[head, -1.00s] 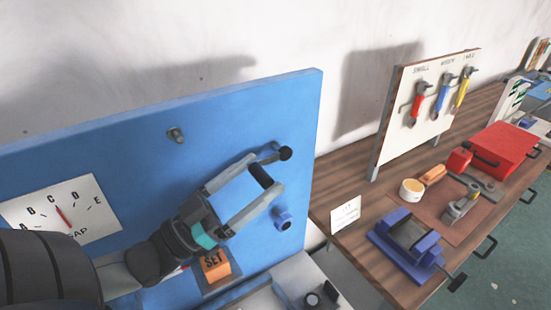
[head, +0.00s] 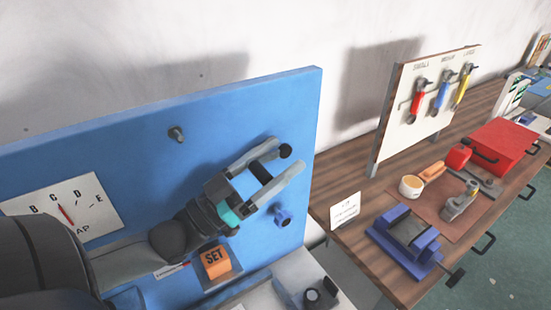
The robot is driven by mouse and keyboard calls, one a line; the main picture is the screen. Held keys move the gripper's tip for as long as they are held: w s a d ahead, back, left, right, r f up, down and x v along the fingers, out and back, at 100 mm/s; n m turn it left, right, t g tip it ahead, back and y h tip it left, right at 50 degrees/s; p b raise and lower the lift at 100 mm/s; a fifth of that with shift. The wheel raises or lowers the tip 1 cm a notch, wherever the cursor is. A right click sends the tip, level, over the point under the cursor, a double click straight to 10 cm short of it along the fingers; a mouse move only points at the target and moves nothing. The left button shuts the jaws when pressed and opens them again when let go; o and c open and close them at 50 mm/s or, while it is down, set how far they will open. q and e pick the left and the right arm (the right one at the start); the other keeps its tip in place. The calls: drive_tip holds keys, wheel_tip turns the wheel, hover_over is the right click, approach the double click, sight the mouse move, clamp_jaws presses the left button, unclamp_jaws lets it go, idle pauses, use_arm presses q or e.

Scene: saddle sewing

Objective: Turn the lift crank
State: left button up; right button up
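The crank has a black grip (head: 261,172) and stands out from the blue panel (head: 110,150), near its right edge. A round black knob (head: 285,151) shows just beyond it. My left gripper (head: 288,158) reaches in from the left with its two grey fingers spread wide. The black grip lies in the gap between the fingers; I cannot tell whether either finger touches it. The crank's arm is mostly hidden by the fingers. My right gripper is not in view.
An orange SET block (head: 214,263) is under my wrist. A dial (head: 70,212) with a red needle is at the left, partly covered by my arm. A wooden bench (head: 345,170) with tools stands to the right.

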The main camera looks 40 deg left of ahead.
use_arm(q)
drive_tip(key=shift+c, duration=1.4)
drive_tip(key=shift+f, duration=0.1)
clamp_jaws()
drive_tip(key=shift+f, duration=0.1)
drive_tip(key=t+b, duration=0.1)
drive_tip(key=b, duration=0.1)
drive_tip(key=f+t+h+b, duration=0.1)
drive_tip(key=b, duration=0.2)
drive_tip(key=shift+s, duration=0.1)
